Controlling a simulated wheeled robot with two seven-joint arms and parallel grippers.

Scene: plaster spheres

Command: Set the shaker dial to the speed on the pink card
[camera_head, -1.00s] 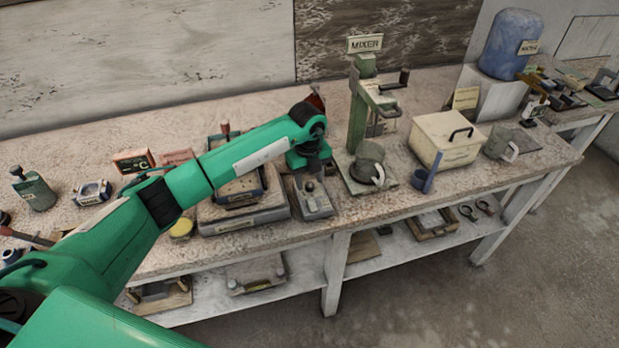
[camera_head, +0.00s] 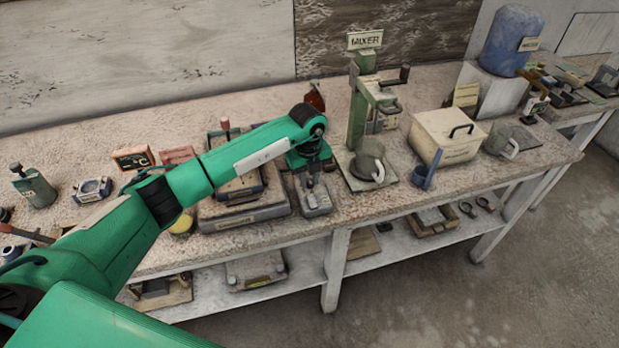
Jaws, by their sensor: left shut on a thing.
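My left gripper (camera_head: 310,180) points down over a small grey control box (camera_head: 317,205) at the front of the bench. It is shut on the dial on top of that box; the dial is mostly hidden by the fingers and its setting cannot be read. The shaker (camera_head: 245,217), a low grey platform with a tray on it, stands just left of the box, partly behind my left arm. The pink card (camera_head: 178,155) stands at the back, left of the shaker; its writing is too small to read. My right gripper is not in view.
A green mixer (camera_head: 357,115) with a grey jug (camera_head: 370,160) stands close right of my gripper. A dark red object (camera_head: 315,98) stands behind my wrist. The lower shelf holds several trays.

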